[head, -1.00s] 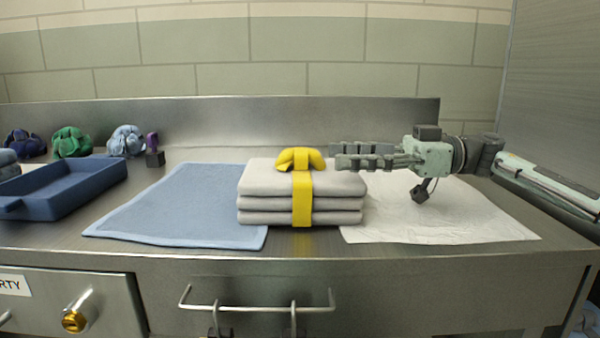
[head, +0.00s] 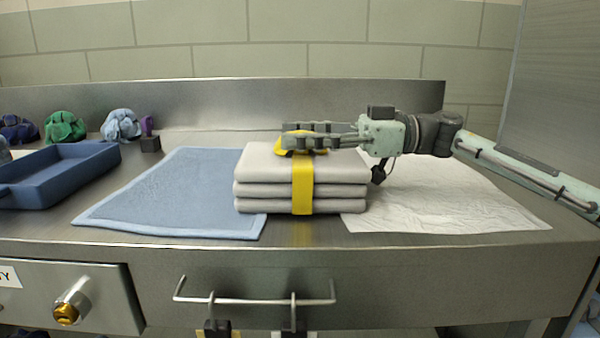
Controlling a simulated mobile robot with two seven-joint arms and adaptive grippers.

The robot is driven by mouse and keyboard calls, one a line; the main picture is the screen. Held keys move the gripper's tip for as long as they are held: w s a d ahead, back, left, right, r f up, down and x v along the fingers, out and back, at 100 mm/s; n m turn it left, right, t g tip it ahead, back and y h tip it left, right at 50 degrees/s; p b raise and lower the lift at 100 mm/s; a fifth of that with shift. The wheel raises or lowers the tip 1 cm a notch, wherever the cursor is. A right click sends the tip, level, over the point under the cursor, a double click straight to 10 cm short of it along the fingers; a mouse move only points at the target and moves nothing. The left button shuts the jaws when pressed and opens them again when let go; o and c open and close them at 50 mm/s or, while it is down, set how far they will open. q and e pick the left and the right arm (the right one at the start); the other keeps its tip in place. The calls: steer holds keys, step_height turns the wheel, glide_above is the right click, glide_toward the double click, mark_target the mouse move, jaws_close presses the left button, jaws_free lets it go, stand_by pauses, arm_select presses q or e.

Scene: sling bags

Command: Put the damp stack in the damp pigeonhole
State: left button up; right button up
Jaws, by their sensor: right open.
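A stack of folded light grey cloths (head: 258,188) with a yellow band (head: 302,199) and a yellow knot (head: 283,145) on top sits on the steel counter. It spans the gap between a blue mat and a white sheet. My right gripper (head: 286,135) comes in from the right and is open, level with the knot. Its fingers overlap the knot in the picture; I cannot tell whether they touch it. No label on the stack shows, and no pigeonhole is in view. My left gripper is not in view.
The blue mat (head: 165,195) lies left and the white sheet (head: 450,205) right. A blue tray (head: 65,178) stands at the far left, with a green bundle (head: 65,127), a light blue bundle (head: 121,124) and a purple-topped clip (head: 149,135) behind. A drawer handle (head: 255,299) juts out in front.

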jaws_close()
stand_by(0.3)
steer(key=shift+r, duration=0.15)
